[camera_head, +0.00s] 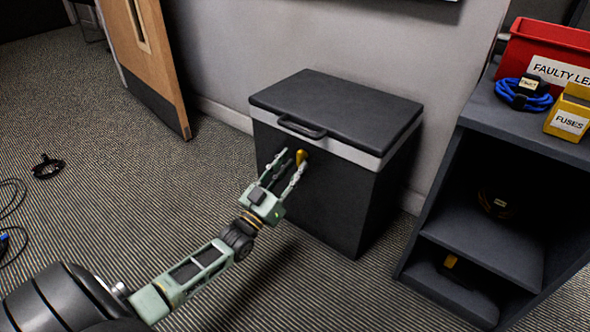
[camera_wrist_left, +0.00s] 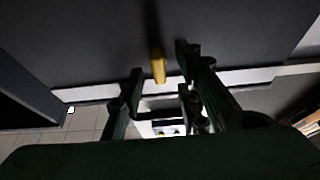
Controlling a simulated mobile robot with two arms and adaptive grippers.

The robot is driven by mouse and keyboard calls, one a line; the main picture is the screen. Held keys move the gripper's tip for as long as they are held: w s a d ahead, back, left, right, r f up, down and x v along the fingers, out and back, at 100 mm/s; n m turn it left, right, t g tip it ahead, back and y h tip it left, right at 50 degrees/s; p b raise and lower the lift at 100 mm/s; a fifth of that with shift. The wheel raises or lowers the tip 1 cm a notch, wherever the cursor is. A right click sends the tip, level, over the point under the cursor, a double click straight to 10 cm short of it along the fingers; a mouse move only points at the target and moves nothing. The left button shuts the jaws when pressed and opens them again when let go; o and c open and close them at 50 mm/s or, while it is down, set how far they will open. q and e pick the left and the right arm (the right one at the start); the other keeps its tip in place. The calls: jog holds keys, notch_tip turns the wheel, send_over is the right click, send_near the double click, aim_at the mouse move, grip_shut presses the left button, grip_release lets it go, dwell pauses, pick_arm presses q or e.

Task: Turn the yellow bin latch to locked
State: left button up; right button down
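The yellow latch (camera_head: 301,156) is on the front of a closed dark bin (camera_head: 330,190), below the lid handle. My left gripper (camera_head: 291,161) is open in front of the bin, with its fingertips close to the latch. In the left wrist view the small yellow latch (camera_wrist_left: 158,66) shows between the two spread fingers, with a gap on each side. Its long side runs up and down there. I cannot tell how far the fingertips are from the bin face. My right gripper is not in view.
A dark shelf unit (camera_head: 510,125) stands to the right of the bin. On it are a red bin (camera_head: 530,50), a coiled blue cable (camera_head: 523,95) and a yellow fuses box (camera_head: 570,112). A wooden door (camera_head: 150,60) and loose cables (camera_head: 47,168) are at left.

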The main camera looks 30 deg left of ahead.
pick_arm(q)
jog(key=shift+w+d+r, duration=0.1)
jog(key=shift+w+r, duration=0.2)
jog(key=shift+w, duration=0.35)
grip_shut()
